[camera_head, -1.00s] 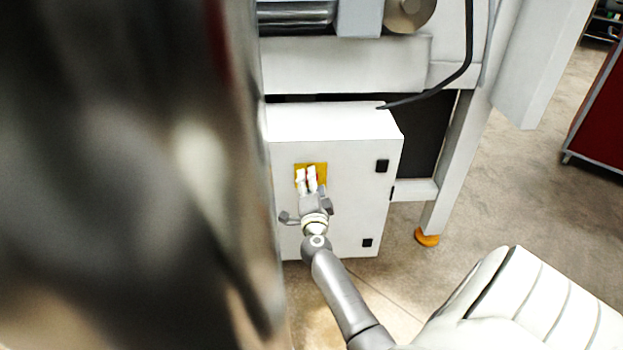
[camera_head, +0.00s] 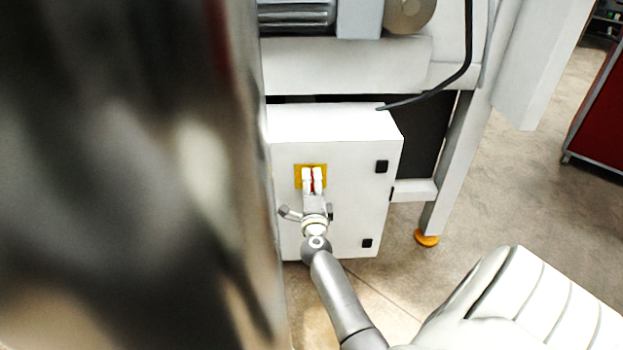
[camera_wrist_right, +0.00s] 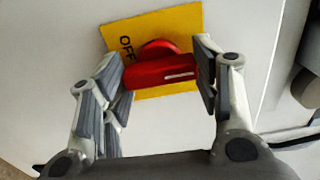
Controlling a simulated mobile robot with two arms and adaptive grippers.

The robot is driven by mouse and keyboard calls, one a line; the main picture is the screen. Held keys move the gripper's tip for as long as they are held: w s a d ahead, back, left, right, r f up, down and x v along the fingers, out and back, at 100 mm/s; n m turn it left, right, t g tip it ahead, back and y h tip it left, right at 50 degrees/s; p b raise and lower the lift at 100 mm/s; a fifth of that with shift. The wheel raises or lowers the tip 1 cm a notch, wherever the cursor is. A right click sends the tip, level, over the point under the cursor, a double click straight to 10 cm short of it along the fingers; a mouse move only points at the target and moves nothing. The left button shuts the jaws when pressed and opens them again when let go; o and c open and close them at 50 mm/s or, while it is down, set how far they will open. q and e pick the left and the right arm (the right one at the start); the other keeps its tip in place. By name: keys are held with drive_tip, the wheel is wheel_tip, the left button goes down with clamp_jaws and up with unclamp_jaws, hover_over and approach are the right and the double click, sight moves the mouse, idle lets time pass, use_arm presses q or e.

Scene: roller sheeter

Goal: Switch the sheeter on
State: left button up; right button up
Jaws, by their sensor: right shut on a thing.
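The sheeter's switch is a red rotary handle (camera_wrist_right: 160,72) on a yellow plate (camera_wrist_right: 178,20) marked "OFF". The plate also shows in the head view (camera_head: 298,170) on the front of a white cabinet (camera_head: 345,190). My right gripper (camera_head: 313,178) is at the plate. In the right wrist view its fingers (camera_wrist_right: 160,80) sit at the two ends of the red handle and are shut on it. In the head view the fingers hide most of the handle. My left gripper is not in view.
A black cable (camera_head: 468,50) runs down to the cabinet top. A machine leg with an orange foot (camera_head: 428,240) stands to the right of the cabinet. Rollers (camera_head: 295,15) show at the top. A dark blur covers the left of the head view. Open floor lies at right.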

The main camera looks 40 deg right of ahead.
drive_tip(key=shift+f, duration=0.1)
drive_tip(key=o, duration=1)
drive_tip(key=shift+v, duration=3.75)
drive_tip(key=shift+s, duration=0.1)
